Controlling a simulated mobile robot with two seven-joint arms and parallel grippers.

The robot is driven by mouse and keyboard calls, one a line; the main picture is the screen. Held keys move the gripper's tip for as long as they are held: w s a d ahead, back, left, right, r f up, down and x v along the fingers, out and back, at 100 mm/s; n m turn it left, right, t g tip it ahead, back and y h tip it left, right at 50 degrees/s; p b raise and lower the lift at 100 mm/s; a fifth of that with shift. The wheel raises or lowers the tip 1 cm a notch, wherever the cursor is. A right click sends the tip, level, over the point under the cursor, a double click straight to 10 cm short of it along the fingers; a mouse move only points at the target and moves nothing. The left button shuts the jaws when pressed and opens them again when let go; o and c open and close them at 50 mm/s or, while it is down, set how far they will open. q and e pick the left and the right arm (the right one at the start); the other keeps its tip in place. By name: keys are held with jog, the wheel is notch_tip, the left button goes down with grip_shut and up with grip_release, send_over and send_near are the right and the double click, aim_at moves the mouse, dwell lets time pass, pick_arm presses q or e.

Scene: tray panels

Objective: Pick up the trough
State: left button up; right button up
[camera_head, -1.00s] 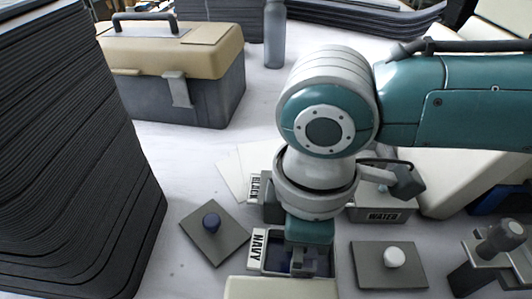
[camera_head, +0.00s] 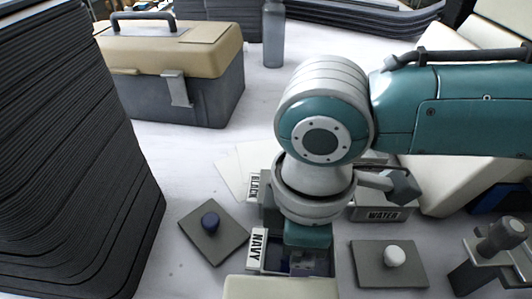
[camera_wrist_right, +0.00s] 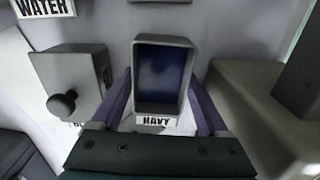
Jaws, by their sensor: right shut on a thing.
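A small grey trough labelled NAVY (camera_head: 257,250), with a dark blue inside, stands on the white table at the lower middle of the head view. It also shows in the right wrist view (camera_wrist_right: 161,112), between the two fingers. My right gripper (camera_wrist_right: 161,100) is shut on this trough, with a finger along each side. In the head view my right wrist hides much of the trough. My left gripper is not in view.
Troughs labelled BLACK (camera_head: 254,186) and WATER (camera_head: 382,215) stand close by. Grey plates with a navy knob (camera_head: 210,222) and a white knob (camera_head: 393,256) lie on either side. A dark ribbed stack (camera_head: 70,150) fills the left; a toolbox (camera_head: 175,75) stands behind.

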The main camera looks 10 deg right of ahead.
jog(key=c, duration=0.3)
jog(key=shift+c, duration=0.2)
jog(key=shift+r, duration=0.5)
jog(key=w+d+r+m+p, duration=0.1)
jog(key=d+r+m+p, duration=0.35)
jog(key=r, duration=0.95)
jog(key=w+d+r+m+p, duration=0.1)
jog(key=r+m+p, duration=0.5)
jog(key=r, duration=0.9)
jog(key=w+d+r+m+p, duration=0.1)
jog(key=d+r+m+p, duration=0.35)
jog(key=r, duration=0.95)
jog(key=s+a+r+p, duration=0.1)
jog(key=s+r+p, duration=0.2)
jog(key=r+p, duration=1.4)
jog(key=s+a+r+n+p, duration=0.1)
jog(key=s+r+p, duration=0.2)
jog(key=r+p, duration=1.5)
jog(key=p, duration=0.4)
jog(key=shift+r, duration=0.2)
